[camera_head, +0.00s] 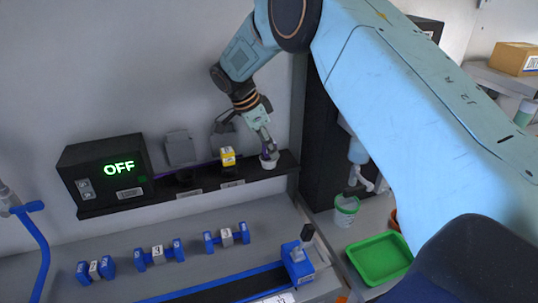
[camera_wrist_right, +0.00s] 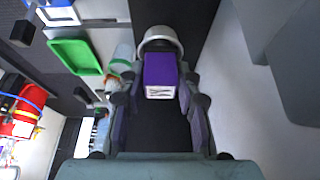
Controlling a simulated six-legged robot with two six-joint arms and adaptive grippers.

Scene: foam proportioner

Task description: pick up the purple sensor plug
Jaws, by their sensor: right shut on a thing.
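The purple sensor plug (camera_wrist_right: 160,72) sits between the two fingers of my right gripper (camera_wrist_right: 158,92) in the right wrist view, its white labelled end facing the camera. My right gripper (camera_head: 267,148) is shut on it at the right end of the black wall shelf in the head view. There the plug is mostly hidden by the fingers. A round whitish-grey cup (camera_head: 269,163) is just below the fingertips, and its rim (camera_wrist_right: 160,40) shows right behind the plug in the wrist view. I cannot tell whether the plug touches it. My left gripper is not in view.
A yellow plug (camera_head: 228,157) stands on the black shelf (camera_head: 256,174), left of my gripper. A black box reading OFF (camera_head: 104,172) is at the shelf's left. Several blue dumbbell-shaped parts (camera_head: 160,255) and a green tray (camera_head: 379,258) lie below.

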